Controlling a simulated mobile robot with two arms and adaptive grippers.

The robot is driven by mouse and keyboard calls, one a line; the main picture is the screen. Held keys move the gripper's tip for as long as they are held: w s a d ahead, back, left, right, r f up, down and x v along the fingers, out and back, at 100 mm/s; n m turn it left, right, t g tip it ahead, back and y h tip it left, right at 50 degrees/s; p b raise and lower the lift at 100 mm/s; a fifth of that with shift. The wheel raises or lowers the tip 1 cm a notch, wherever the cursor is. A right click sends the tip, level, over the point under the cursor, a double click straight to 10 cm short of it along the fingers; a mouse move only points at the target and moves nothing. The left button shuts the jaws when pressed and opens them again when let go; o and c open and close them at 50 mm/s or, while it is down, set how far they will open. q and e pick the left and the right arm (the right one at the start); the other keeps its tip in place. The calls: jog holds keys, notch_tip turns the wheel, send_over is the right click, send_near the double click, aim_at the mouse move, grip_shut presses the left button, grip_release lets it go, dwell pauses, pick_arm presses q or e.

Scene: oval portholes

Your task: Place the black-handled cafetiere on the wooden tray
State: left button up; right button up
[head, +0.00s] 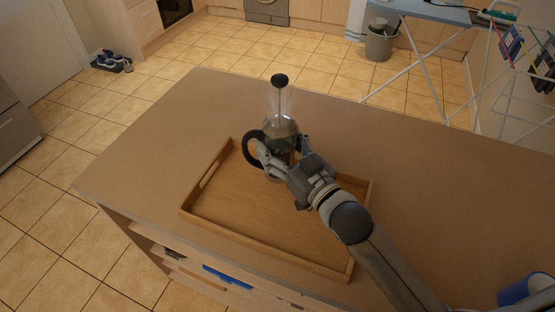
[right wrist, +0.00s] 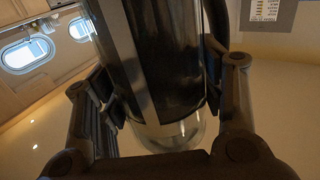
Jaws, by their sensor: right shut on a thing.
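The cafetiere (head: 279,124) has a black round knob on a raised plunger rod, a clear glass body and a black loop handle on its left. In the head view it is upright over the back part of the wooden tray (head: 225,226). Whether its base touches the tray is hidden by my gripper. My right gripper (head: 276,157) is shut on the cafetiere's body. In the right wrist view the fingers (right wrist: 165,110) stand on both sides of the cafetiere (right wrist: 165,60), whose glass bottom shows between them. My left gripper is not in view.
The tray lies on a brown counter (head: 420,175) with free room around it. A blue cylindrical thing (head: 527,291) is at the right front corner. Beyond the counter are a drying rack (head: 400,72), a grey bin (head: 380,45) and shoes (head: 112,62) on the tiled floor.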

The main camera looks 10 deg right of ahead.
jog(key=f, duration=0.3)
jog(key=shift+s+a, duration=0.4)
jog(key=shift+f, duration=0.45)
jog(key=shift+f, duration=0.15)
jog(key=o, duration=1.6)
jog(key=shift+f, duration=0.1)
jog(key=shift+c, duration=0.2)
